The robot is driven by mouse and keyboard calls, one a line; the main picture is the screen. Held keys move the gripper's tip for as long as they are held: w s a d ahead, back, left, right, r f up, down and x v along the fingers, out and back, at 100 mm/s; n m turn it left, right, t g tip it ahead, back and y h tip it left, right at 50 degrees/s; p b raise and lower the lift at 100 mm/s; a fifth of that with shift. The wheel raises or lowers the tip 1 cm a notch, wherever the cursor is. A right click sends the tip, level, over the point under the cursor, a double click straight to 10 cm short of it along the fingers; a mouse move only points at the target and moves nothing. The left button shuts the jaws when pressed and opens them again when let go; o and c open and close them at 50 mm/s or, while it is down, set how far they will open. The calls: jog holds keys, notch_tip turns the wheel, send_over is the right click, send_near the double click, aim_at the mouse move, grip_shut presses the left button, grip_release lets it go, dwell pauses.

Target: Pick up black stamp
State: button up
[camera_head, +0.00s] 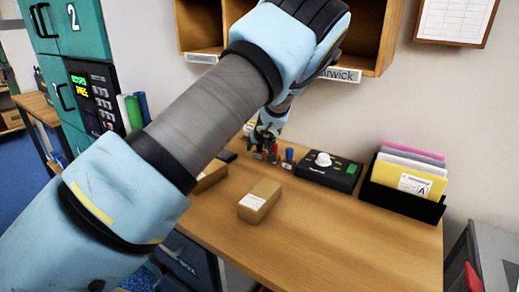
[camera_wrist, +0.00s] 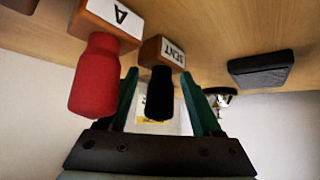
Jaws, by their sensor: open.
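The black stamp (camera_wrist: 160,95) has a black handle and a wooden block marked "SENT" in the wrist view. My gripper (camera_wrist: 160,78) is open, with one green finger on each side of the black handle. A gap shows on both sides, and the fingers do not grip it. In the head view my gripper (camera_head: 267,133) is low at the back of the desk, and I cannot clearly make out the black stamp there. A red stamp (camera_wrist: 95,78) marked "A" stands close beside the left finger. It also shows in the head view (camera_head: 273,153).
A blue-handled stamp (camera_head: 289,156) stands near the red one. A black device (camera_head: 328,174) with a white knob and a black folder tray (camera_head: 400,202) are to the right. A carton (camera_head: 260,200) lies in front. A dark pad (camera_wrist: 262,69) lies nearby. The front right desk is clear.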

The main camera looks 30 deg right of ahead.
jog(key=shift+c, duration=0.2)
grip_shut()
dwell(0.4)
